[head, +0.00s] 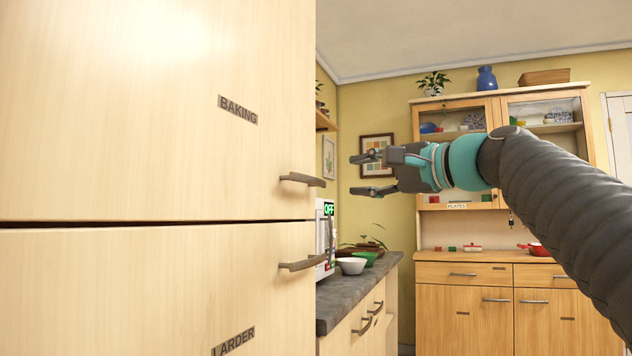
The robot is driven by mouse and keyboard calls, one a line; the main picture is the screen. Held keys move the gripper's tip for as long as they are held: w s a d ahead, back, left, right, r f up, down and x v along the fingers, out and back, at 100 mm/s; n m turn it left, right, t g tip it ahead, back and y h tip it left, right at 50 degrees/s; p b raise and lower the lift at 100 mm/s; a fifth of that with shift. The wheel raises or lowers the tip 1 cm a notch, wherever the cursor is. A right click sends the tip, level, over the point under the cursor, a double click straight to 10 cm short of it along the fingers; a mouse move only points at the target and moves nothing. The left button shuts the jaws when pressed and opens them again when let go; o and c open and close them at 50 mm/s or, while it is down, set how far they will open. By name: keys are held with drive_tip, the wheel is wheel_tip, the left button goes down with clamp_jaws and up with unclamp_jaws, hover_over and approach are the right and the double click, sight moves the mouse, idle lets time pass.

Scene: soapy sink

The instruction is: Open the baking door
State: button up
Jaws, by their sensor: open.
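The baking door (130,130) fills the upper left of the head view. It is pale wood with a dark label reading BAKING, and it looks shut. Its handle (303,180) is a short dark bar at the door's lower right edge. My gripper (362,175) is open and empty, to the right of the handle and apart from it. Its fingers point left towards the handle, at about the same height in the picture. My arm reaches in from the right edge.
Below is the larder door (140,290) with its own handle (302,262) close under the baking one. A grey counter (350,298) behind holds a white bowl (351,266), a green bowl and a white appliance reading OFF (325,235). A wooden dresser (460,262) stands at the back.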

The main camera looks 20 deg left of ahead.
sight(315, 180)
drive_tip(key=p+x, duration=0.2)
drive_tip(key=x, duration=1)
drive_tip(key=shift+w+a+p, duration=0.1)
drive_tip(key=shift+a+p, duration=0.1)
drive_tip(key=shift+p, duration=0.2)
clamp_jaws()
